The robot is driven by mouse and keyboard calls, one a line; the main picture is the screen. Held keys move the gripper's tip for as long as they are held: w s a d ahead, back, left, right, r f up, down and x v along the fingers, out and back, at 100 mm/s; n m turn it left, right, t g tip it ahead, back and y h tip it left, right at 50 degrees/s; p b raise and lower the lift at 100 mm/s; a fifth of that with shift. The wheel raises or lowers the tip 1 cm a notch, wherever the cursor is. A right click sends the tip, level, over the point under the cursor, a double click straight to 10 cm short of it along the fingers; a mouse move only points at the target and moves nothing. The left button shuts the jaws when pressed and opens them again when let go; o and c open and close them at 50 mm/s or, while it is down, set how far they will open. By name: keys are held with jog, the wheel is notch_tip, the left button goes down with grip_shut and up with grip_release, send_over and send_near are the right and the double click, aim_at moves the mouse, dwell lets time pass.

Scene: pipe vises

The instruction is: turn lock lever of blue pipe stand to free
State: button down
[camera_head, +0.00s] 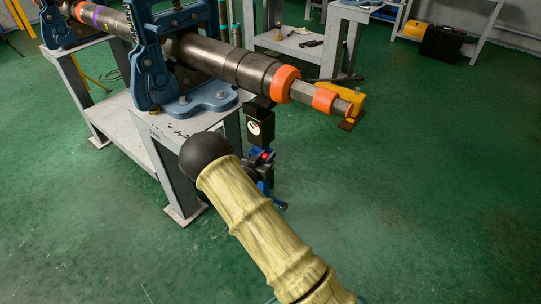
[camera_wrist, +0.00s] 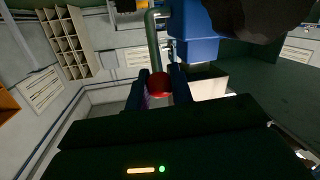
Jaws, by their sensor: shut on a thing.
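In the wrist view a red ball knob (camera_wrist: 158,84) sits between the two dark fingers of my gripper (camera_wrist: 157,76), which is shut on it. A grey-green rod (camera_wrist: 153,42) rises from the knob, beside a blue block (camera_wrist: 195,38) that seems to be part of the blue pipe stand. In the head view the small blue stand (camera_head: 264,187) shows below the pipe's orange-collared end, with the red knob (camera_head: 266,156) near its top. My forearm hides much of that area, and my fingers are hard to make out there.
A long grey pipe (camera_head: 212,57) lies in large blue vises (camera_head: 150,62) on grey tables (camera_head: 165,128). Its end has orange collars (camera_head: 284,82) and a yellow piece (camera_head: 350,98).

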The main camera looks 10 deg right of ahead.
jog(key=c, duration=1.2)
grip_release()
jog(key=shift+s+a, duration=0.1)
jog(key=p+v, duration=0.3)
jog(key=v, duration=1.4)
jog(key=shift+a, duration=0.1)
